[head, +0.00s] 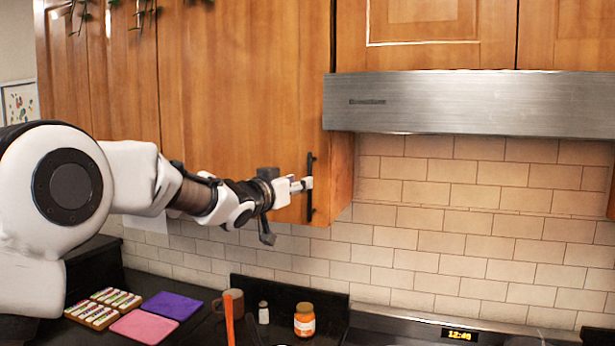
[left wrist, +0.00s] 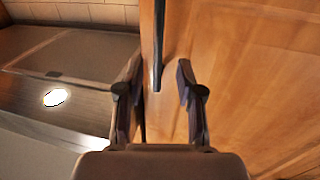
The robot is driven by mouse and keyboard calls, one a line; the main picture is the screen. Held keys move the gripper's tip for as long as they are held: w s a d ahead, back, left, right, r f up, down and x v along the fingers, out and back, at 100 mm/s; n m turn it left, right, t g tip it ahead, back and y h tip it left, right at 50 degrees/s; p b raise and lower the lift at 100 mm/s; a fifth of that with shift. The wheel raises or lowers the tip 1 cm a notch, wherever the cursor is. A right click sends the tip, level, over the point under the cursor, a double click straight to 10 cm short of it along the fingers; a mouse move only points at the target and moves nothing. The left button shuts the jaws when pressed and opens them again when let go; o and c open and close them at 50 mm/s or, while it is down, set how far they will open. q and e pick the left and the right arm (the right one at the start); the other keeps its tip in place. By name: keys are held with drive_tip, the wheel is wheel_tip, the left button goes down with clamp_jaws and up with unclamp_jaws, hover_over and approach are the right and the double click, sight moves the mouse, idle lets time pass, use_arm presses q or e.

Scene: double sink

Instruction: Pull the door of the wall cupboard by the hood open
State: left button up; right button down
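The wall cupboard door (head: 235,100) is brown wood and hangs just left of the hood (head: 470,103). It looks shut. Its black vertical bar handle (head: 310,185) is near the door's lower right edge. My left gripper (head: 303,184) is at the handle in the head view. In the left wrist view the two fingers of my left gripper (left wrist: 157,85) are apart, with the dark handle (left wrist: 159,45) between and ahead of them. A gap shows between the handle and each finger. The door also shows there on the right (left wrist: 260,80). My right gripper is not in view.
Below is a dark counter with a purple mat (head: 172,305), a pink mat (head: 144,326), a mug (head: 233,302), a small shaker (head: 263,313) and an orange jar (head: 304,321). A stove with a clock stands at right. The tiled wall is bare.

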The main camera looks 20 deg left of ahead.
use_arm(q)
drive_tip(key=p, duration=0.2)
hover_over(311, 212)
drive_tip(key=shift+w+a+f, duration=0.15)
drive_tip(key=shift+w+a, duration=0.1)
drive_tip(key=shift+w, duration=0.05)
drive_tip(key=shift+w+d, duration=0.1)
drive_tip(key=shift+s, duration=0.3)
clamp_jaws()
